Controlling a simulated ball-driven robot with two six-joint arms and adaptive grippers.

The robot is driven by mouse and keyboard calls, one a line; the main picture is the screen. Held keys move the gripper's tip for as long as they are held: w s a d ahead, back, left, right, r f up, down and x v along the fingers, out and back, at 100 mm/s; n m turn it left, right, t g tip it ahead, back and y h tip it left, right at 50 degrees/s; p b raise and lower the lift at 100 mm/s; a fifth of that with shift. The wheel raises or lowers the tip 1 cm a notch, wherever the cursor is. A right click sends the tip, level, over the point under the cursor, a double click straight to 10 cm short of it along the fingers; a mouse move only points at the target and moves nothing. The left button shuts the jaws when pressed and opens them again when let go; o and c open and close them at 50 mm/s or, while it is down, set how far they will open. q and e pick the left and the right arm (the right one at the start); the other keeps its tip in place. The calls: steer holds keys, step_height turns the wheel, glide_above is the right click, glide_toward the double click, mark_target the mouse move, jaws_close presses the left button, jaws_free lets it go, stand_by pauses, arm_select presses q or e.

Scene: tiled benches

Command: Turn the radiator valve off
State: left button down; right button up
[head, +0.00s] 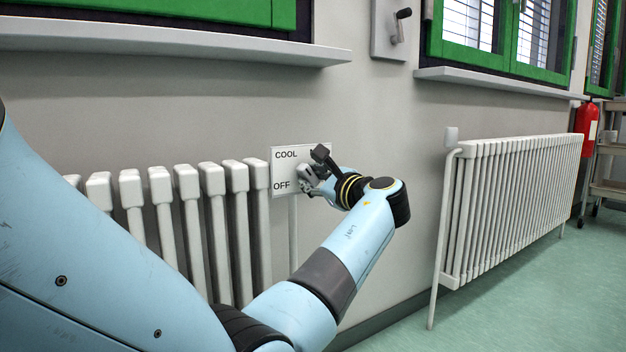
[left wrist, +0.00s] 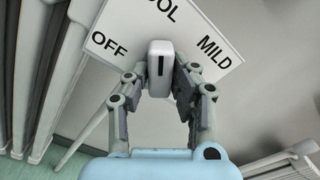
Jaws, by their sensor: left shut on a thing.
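The radiator valve is a white knob (left wrist: 160,68) with a dark line on its face. It stands in front of a white dial plate (head: 284,170), which also shows in the left wrist view (left wrist: 226,69), with the words OFF, COOL and MILD. In the left wrist view, the knob's dark line runs upright, towards COOL, with OFF to its left and MILD to its right. My left gripper (head: 311,178) is shut on the knob, one finger on each side in the left wrist view (left wrist: 161,83). In the head view the gripper mostly hides the knob. My right gripper is out of view.
A white ribbed radiator (head: 215,181) stands left of the plate, partly behind my left arm. A second radiator (head: 515,198) is along the wall at right. A window sill (head: 160,38) juts out above. A red extinguisher (head: 587,118) and a trolley (head: 608,188) are at far right.

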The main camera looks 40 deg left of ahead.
arm_select(q)
steer(key=n, duration=0.2)
steer(key=shift+n, duration=0.3)
steer(key=n, duration=0.2)
steer(key=shift+f+n+b, duration=0.1)
steer(key=shift+n+b, duration=0.2)
steer(key=shift+n, duration=0.1)
steer(key=n+b, duration=0.1)
steer(key=n, duration=0.2)
steer(key=shift+w, duration=0.1)
steer(key=n+b, duration=0.1)
steer(key=n, duration=0.1)
steer(key=shift+n, duration=0.7)
steer(key=shift+n+b, duration=0.35)
steer(key=shift+n, duration=0.55)
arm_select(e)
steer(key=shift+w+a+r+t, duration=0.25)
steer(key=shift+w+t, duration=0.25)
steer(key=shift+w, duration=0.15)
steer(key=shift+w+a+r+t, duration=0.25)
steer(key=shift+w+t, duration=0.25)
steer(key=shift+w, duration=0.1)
arm_select(q)
steer(key=c, duration=1.1)
jaws_free()
steer(key=shift+r, duration=0.25)
